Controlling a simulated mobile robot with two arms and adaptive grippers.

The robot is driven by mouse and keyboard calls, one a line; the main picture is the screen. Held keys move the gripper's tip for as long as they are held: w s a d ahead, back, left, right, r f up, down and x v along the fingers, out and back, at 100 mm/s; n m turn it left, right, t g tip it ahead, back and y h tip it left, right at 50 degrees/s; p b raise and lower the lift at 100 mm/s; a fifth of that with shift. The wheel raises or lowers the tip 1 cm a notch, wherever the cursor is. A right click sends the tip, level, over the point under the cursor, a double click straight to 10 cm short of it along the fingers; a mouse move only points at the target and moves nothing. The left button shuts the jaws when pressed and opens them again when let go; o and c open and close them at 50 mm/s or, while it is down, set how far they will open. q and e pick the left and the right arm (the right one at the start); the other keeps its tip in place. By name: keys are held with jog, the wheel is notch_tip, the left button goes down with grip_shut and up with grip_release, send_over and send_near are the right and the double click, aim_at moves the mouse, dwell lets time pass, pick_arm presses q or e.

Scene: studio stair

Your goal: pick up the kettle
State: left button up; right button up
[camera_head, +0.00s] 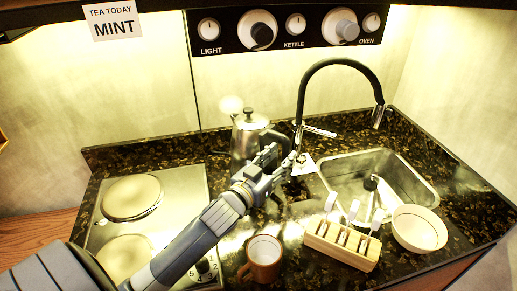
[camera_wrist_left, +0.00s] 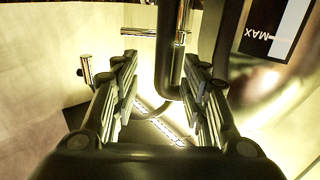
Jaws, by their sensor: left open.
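The metal kettle (camera_head: 243,138) stands upright on the dark counter, left of the tap, its lower right side hidden by my left gripper. Its dark handle is on the right side. My left gripper (camera_head: 281,157) is open, in front of the kettle at its handle side. In the left wrist view the shiny kettle body (camera_wrist_left: 262,85) with a MAX mark fills the right. My right gripper is not in view.
A sink (camera_head: 413,171), wooden rack (camera_head: 340,246), white bowl (camera_head: 419,228) and brown mug (camera_head: 264,260) are nearby. The hob (camera_head: 165,228) lies left.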

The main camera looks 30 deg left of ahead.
aim_at(284, 152)
pick_arm(q)
jog(key=w+p, duration=0.1)
jog(key=w, duration=0.2)
jog(key=shift+w+a, duration=0.15)
jog(key=shift+w, duration=0.15)
jog(key=shift+w+f, duration=0.15)
jog(key=shift+w, duration=0.3)
grip_shut()
jog(key=shift+r, duration=0.25)
